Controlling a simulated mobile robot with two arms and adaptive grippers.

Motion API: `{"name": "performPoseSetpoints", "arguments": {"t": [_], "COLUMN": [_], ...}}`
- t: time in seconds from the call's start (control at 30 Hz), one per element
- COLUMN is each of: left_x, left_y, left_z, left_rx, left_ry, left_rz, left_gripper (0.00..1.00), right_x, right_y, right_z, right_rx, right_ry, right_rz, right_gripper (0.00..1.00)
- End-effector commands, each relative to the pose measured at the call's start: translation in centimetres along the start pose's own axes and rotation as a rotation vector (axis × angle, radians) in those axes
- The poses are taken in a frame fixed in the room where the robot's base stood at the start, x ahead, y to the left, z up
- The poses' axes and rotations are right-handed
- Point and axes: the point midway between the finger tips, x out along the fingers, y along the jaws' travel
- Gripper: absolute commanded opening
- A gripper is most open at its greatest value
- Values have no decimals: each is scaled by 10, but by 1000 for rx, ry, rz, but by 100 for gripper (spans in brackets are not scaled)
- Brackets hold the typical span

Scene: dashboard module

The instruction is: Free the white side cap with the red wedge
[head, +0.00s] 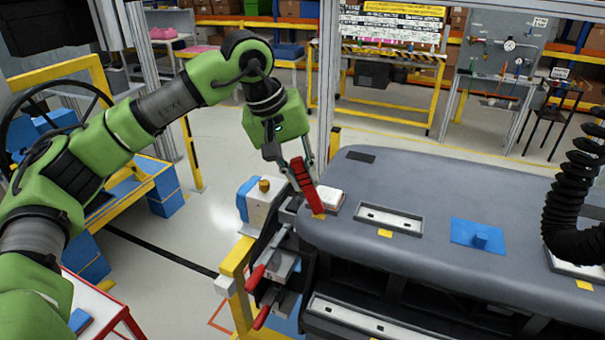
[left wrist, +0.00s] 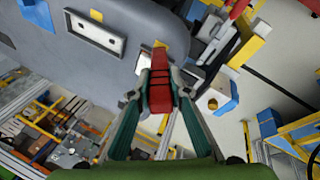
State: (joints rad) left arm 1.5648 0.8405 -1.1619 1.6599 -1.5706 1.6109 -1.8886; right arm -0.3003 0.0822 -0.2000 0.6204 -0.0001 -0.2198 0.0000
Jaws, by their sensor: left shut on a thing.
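The red wedge (head: 306,188) is held between the fingers of my left gripper (head: 300,172). It points downward, its tip at the left end of the grey dashboard (head: 385,185). The white side cap (head: 330,199) sits on that end, just right of the wedge tip. I cannot tell whether the tip touches the cap or its seam. In the left wrist view the wedge (left wrist: 160,90) stands between both fingers, its far end over the dashboard edge (left wrist: 165,35). A pale piece beside it, partly hidden by a finger, may be the cap. My right gripper is not in view.
A black corrugated hose (head: 575,205) hangs at right.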

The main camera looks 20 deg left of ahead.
Motion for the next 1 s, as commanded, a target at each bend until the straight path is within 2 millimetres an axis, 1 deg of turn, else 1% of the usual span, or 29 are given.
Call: {"name": "performPoseSetpoints", "arguments": {"t": [0.57, 1.0], "left_x": [8, 9], "left_y": [-3, -4], "left_z": [1, 2], "left_rx": [0, 0], "left_ry": [-1, -6], "left_rz": [-1, -6], "left_gripper": [0, 0], "right_x": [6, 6], "right_y": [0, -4], "right_z": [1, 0], "right_rx": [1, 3], "right_ry": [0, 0], "right_rz": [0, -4], "right_gripper": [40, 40]}}
